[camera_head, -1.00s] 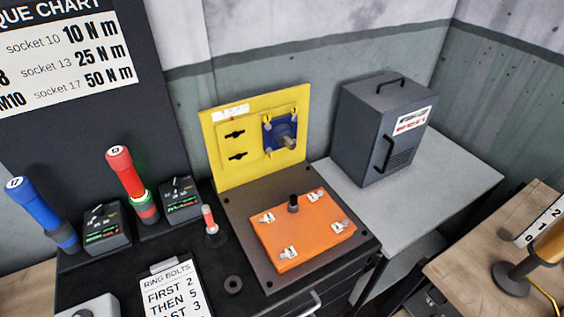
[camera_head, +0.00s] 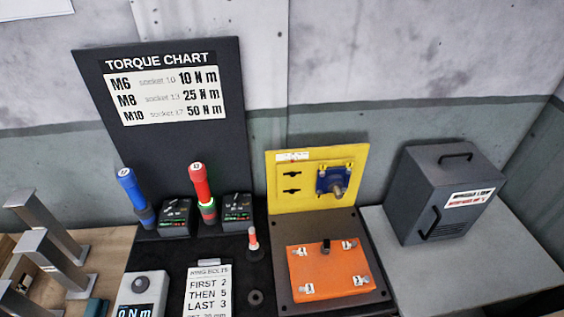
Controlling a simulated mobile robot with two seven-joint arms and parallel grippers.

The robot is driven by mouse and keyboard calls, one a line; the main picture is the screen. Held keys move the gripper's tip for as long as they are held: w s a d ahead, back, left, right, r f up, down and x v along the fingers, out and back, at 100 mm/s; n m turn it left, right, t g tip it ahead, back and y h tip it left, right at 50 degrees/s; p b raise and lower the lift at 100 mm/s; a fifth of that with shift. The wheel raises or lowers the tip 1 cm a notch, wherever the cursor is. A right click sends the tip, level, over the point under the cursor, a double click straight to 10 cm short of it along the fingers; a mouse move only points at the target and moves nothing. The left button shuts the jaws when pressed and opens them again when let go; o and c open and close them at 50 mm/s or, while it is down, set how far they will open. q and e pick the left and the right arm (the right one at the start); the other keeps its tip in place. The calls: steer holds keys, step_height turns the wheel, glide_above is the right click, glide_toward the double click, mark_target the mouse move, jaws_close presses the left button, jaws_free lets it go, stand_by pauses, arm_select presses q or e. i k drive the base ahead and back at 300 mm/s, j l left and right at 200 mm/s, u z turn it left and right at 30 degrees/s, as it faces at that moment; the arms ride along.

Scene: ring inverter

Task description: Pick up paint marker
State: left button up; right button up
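The paint marker is most likely the small upright item with an orange-red body and a white band (camera_head: 253,241), on a dark base. It stands on the black bench top, left of the yellow panel and the orange plate. Nothing is seen touching it. Neither of my grippers shows in the view.
A clipboard card (camera_head: 208,290) and a dark ring (camera_head: 255,297) lie near the marker. A red driver (camera_head: 201,187) and a blue driver (camera_head: 133,192) stand behind to the left. The yellow panel (camera_head: 285,195), orange plate (camera_head: 325,272) and grey cabinet (camera_head: 418,200) are to the right.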

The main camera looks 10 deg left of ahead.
mark_target(254, 245)
steer(key=u, duration=0.5)
steer(key=i, duration=0.5)
steer(key=i+j+z, duration=0.1)
steer(key=j+z, duration=0.25)
steer(key=j, duration=0.35)
steer(key=j+z, duration=0.3)
steer(key=j, duration=0.45)
